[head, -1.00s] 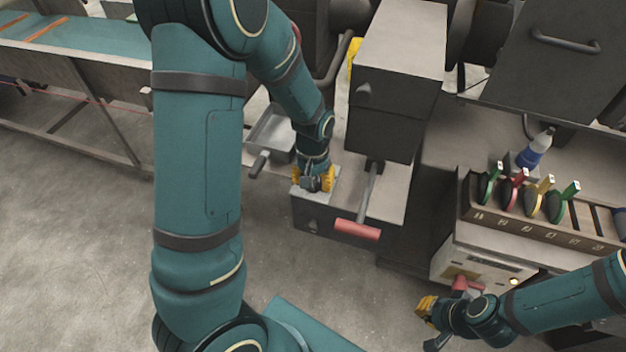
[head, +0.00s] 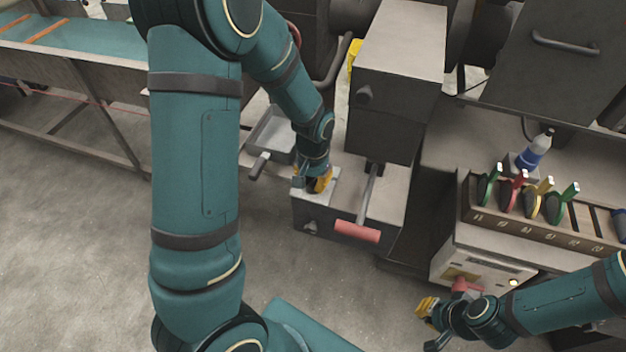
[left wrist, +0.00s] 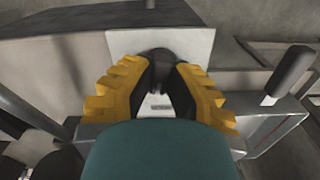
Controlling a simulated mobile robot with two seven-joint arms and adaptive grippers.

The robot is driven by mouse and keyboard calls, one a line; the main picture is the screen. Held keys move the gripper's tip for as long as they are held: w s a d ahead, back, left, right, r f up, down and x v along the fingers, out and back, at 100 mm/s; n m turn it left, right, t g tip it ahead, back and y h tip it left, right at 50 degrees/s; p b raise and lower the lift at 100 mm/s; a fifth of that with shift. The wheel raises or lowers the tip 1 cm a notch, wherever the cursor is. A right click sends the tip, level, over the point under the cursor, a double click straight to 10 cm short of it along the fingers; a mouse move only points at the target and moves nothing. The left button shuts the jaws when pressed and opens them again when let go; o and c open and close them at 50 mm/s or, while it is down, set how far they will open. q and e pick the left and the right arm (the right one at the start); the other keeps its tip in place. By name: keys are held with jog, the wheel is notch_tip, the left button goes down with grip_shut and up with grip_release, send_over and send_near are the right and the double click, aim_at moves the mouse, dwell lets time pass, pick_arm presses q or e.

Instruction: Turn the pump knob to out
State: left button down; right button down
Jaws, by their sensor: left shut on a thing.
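The pump knob (left wrist: 160,60) is a dark knob on a pale square plate (left wrist: 190,42) on top of the dark pump box. My left gripper (head: 318,186) is over this plate, and in the left wrist view its yellow-padded fingers (left wrist: 160,75) are shut on the knob from both sides. A small mark shows on the plate between the fingers, too small to read. The gripper hides most of the knob in the head view. My right gripper (head: 430,322) is at the lower right, near a red part on the pale box; its jaw opening is unclear.
A lever with a red handle (head: 357,231) stands right of the plate. A metal tray (head: 272,135) with a dark handle is to the left. A rack (head: 540,220) of coloured-handled tools and a spray bottle (head: 537,150) stand at right. The floor at left is clear.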

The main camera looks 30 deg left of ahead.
aim_at(313, 182)
pick_arm(q)
jog(key=m, duration=0.4)
jog(key=shift+m+p, duration=0.5)
jog(key=shift+m, duration=1.6)
jog(key=c, duration=0.9)
grip_release()
jog(key=shift+c, duration=0.2)
notch_tip(313, 182, up, 12)
